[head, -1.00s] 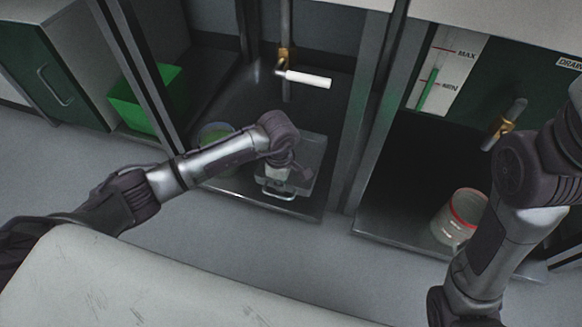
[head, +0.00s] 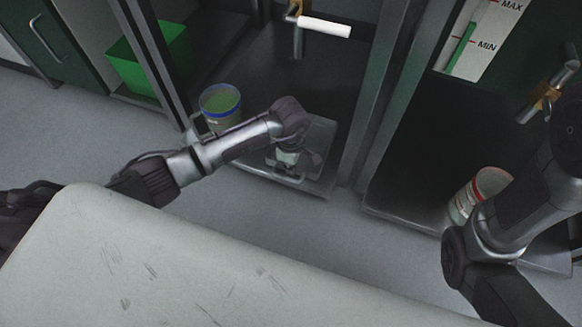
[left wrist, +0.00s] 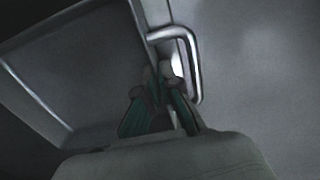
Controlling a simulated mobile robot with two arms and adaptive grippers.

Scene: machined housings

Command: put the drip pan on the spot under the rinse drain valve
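The drip pan (head: 318,135) is a shallow grey tray with a wire handle on its near side. It sits near the front edge of the left bay floor. In the left wrist view, its inside (left wrist: 75,70) and its bright handle (left wrist: 193,65) show. My left gripper (head: 287,160) points down at the pan's handle side. Its fingertips (left wrist: 160,80) are close together at the handle; whether they clamp it is unclear. A brass drain valve (head: 296,15) with a white lever hangs behind the pan in the left bay. I read no rinse label. My right gripper is out of view.
A blue-rimmed container of green liquid (head: 220,105) stands left of the pan. A red-rimmed container (head: 485,185) and another brass valve (head: 545,97) are in the right bay. A metal post (head: 383,90) divides the bays. A green bin (head: 145,65) stands at left.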

